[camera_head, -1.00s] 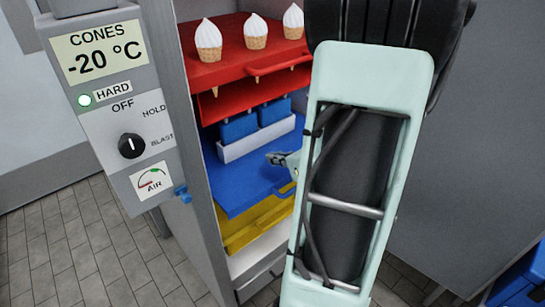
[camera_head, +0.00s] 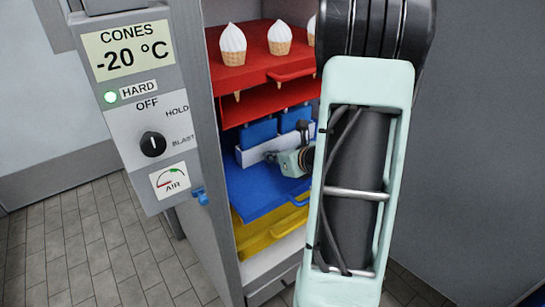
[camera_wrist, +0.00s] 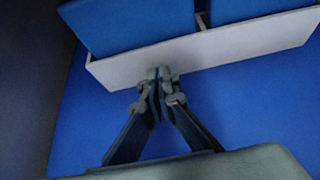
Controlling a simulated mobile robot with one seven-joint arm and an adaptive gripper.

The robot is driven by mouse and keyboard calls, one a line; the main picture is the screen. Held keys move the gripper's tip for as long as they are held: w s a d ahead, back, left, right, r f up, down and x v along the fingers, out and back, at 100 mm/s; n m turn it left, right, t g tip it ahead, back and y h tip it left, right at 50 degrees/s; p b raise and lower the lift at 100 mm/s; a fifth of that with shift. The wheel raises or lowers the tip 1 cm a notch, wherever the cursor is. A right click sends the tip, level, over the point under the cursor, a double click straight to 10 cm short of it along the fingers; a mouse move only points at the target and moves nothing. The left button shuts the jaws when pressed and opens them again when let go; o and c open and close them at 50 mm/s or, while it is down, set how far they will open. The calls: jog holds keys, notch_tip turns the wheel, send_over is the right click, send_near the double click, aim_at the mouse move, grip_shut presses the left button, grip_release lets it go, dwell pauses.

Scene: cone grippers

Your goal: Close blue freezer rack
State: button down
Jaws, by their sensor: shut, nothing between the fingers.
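The blue freezer rack (camera_head: 258,192) is a flat blue shelf with a front handle (camera_head: 296,202), between a red and a yellow rack in the freezer cabinet. It sticks out toward the opening. A white bin (camera_head: 250,152) with blue packs stands toward its back. The rack's surface also shows in the wrist view (camera_wrist: 255,112). My gripper (camera_head: 270,157) is over the rack, in front of the bin, partly hidden by my arm. In the wrist view my gripper's fingertips (camera_wrist: 160,82) are together and empty, overlapping the lower edge of the white bin (camera_wrist: 215,48); contact is unclear.
The red rack (camera_head: 245,78) above carries ice cream cones, with some cone tips poking below. The yellow rack (camera_head: 262,238) is underneath. A grey control panel (camera_head: 150,125) stands at the left beside the cabinet. Tiled floor (camera_head: 75,245) is clear at lower left.

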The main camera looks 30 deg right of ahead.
aim_at(265, 148)
jog(key=w+b, duration=0.1)
jog(key=w, duration=0.4)
jog(key=shift+a, duration=0.2)
jog(key=shift+s, duration=0.1)
